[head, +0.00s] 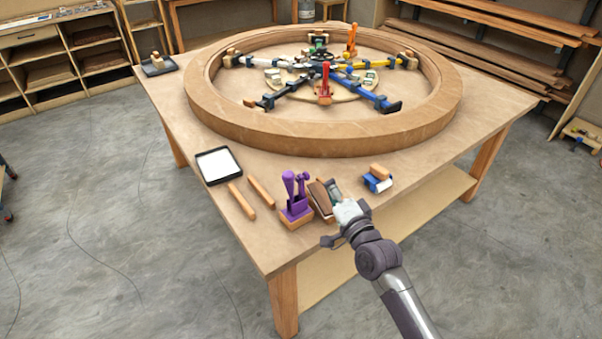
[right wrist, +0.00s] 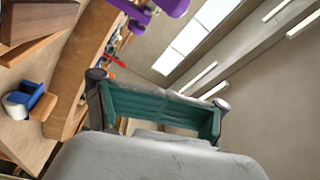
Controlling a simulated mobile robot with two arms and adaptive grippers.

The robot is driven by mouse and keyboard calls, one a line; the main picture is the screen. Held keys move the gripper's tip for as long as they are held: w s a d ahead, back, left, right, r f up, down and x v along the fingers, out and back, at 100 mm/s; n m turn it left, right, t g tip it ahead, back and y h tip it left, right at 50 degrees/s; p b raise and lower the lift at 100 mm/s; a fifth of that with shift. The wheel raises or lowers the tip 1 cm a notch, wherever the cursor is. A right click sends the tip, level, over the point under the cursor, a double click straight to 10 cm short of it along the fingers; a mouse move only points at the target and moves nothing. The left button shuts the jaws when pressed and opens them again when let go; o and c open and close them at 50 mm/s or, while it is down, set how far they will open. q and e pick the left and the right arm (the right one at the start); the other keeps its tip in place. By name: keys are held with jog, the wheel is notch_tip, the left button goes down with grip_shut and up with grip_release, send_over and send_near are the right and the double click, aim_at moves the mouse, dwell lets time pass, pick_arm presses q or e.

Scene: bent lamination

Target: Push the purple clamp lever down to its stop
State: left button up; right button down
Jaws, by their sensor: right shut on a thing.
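The purple clamp (head: 297,207) stands on a wooden base near the table's front edge, with its lever (head: 289,184) pointing up. Purple parts of it also show at the top of the right wrist view (right wrist: 135,14). My right gripper (head: 334,192) is right of the clamp, beside a brown wooden block (head: 319,197), and apart from the lever. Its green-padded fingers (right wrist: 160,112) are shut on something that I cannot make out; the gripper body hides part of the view. My left gripper is not in view.
A large wooden ring (head: 300,135) with colored spokes fills the back of the table (head: 226,160). Left of the clamp are two wooden sticks (head: 242,202) and a black-rimmed tray (head: 202,172). A blue-and-white roller piece (head: 378,183) lies to the right.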

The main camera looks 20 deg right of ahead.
jog(key=w+a+p, duration=0.1)
jog(key=w+a, duration=0.1)
jog(key=w, duration=0.7)
jog(key=s+a+p, duration=0.2)
jog(key=shift+s+a+f, duration=0.2)
jog(key=shift+a+f, duration=0.2)
jog(key=shift+s+a+n, duration=0.15)
jog(key=shift+a+n, duration=0.3)
jog(key=shift+n, duration=0.05)
jog(key=shift+s+a, duration=0.1)
jog(key=shift+a, duration=0.15)
jog(key=shift+n, duration=0.3)
